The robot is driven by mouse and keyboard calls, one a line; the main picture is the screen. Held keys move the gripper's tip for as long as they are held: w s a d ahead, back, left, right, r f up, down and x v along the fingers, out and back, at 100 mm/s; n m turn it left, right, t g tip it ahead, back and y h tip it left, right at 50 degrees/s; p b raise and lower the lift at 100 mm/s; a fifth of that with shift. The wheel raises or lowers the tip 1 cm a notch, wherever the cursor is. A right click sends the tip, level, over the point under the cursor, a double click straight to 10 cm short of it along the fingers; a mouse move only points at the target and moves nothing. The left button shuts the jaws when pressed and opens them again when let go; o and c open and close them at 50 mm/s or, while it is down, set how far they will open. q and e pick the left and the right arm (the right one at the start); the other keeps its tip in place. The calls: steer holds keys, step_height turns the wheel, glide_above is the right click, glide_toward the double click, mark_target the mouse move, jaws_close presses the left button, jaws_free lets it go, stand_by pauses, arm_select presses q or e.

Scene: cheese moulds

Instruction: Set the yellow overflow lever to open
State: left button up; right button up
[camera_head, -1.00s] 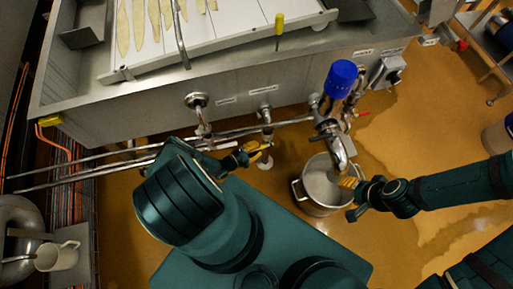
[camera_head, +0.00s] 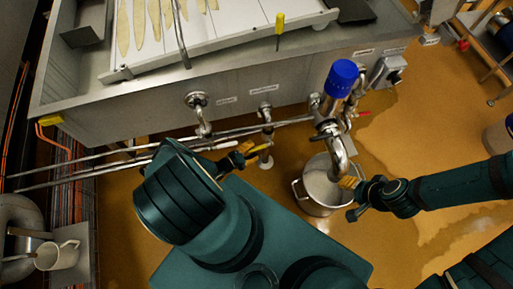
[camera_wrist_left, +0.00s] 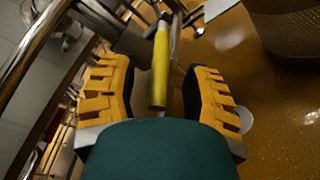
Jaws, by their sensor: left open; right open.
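The yellow overflow lever (camera_head: 259,148) is a slim handle at the pipe below the vat's front. In the left wrist view the yellow lever (camera_wrist_left: 160,68) runs lengthwise between the two orange fingers, with gaps on both sides. My left gripper (camera_head: 240,155) is open at the lever's left end; the left gripper (camera_wrist_left: 157,85) is also open in its wrist view. Its fingers do not clasp the lever. My right gripper (camera_head: 350,184) is beside the steel pot, further right; its fingers are small in the picture.
The steel vat (camera_head: 235,97) spans the back. A blue-capped valve (camera_head: 341,80) with a pipe stands over the steel pot (camera_head: 318,184). Long horizontal pipes run left of the lever. A white jug (camera_head: 57,256) is at lower left. The floor at right is largely clear.

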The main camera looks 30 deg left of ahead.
arm_select(q)
steer(key=v, duration=1)
steer(key=shift+o, duration=0.2)
